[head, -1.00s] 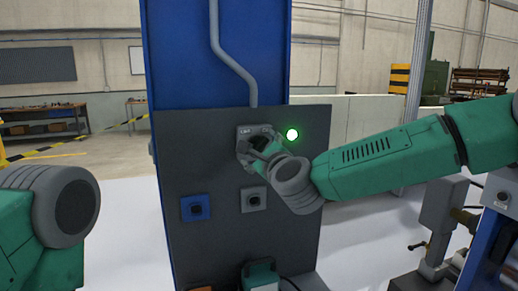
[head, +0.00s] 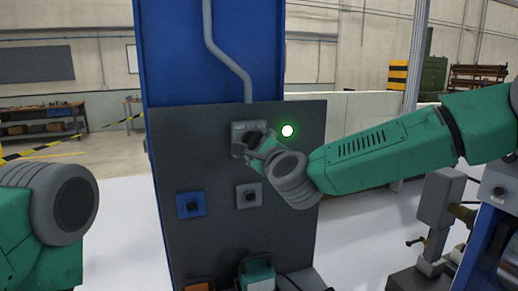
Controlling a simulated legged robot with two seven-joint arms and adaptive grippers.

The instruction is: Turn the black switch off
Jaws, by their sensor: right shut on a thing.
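The black switch sits on a grey plate (head: 240,128) with small lettering, high on the dark panel (head: 300,200). My right gripper (head: 249,146) is at this plate, shut on the black switch, whose knob is mostly hidden behind the fingers. I cannot tell the switch's exact position. A round green light (head: 288,131) glows just right of the plate. My left arm shows at the left edge, but its gripper is not in view.
Below are a blue plate (head: 191,205) and a grey plate (head: 248,196), each with a black socket. A grey conduit (head: 233,62) runs down the blue column (head: 176,60). Machinery (head: 440,215) stands at the right. A green-and-grey device (head: 257,274) sits at the panel's foot.

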